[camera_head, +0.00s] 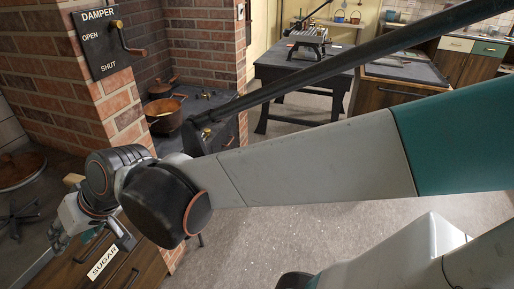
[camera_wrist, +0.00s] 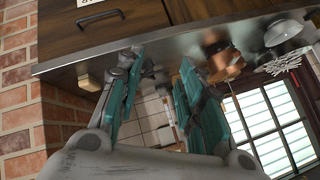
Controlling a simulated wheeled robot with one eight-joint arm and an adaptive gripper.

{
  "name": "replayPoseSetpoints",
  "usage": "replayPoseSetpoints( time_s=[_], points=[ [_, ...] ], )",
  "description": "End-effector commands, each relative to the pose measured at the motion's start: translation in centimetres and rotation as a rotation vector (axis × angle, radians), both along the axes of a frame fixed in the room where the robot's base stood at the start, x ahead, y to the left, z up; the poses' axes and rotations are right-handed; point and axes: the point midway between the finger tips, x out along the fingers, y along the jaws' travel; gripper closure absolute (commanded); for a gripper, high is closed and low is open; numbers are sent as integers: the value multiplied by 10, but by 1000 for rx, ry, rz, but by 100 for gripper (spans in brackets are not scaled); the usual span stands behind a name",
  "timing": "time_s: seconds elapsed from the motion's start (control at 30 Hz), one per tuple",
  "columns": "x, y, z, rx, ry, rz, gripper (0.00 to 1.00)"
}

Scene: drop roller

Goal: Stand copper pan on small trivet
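A round copper-brown vessel (camera_head: 20,172), seemingly the copper pan, stands on the dark counter at the left edge of the head view. A copper-coloured item (camera_wrist: 222,62) also shows beyond my fingers in the wrist view. A black, thin-legged stand (camera_head: 17,218), which may be a trivet, is below the vessel in the head view; I cannot tell its size or whether they touch. My gripper (camera_head: 58,237) is in front of the counter, near the sugar drawer. In the wrist view my gripper (camera_wrist: 162,70) has its teal fingers apart, with nothing between them.
A drawer marked SUGAR (camera_head: 103,262) is beside my gripper. A copper pot (camera_head: 163,114) sits on the stove behind the brick pillar (camera_head: 105,90). A pale bowl (camera_wrist: 283,32) and a whitish rack (camera_wrist: 279,64) show in the wrist view. The floor (camera_head: 300,235) in the middle is clear.

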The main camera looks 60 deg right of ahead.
Motion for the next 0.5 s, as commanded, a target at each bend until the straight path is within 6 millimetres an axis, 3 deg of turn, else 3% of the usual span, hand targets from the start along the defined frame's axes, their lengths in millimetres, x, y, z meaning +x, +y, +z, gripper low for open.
replayPoseSetpoints(
  time_s=[0.1,0.3,0.5],
  points=[
    [-33,-35,-1,-133,3,-13,65],
    [-78,-83,-4,-325,17,-27,65],
    [-100,-107,-7,-423,28,-34,65]
  ],
)
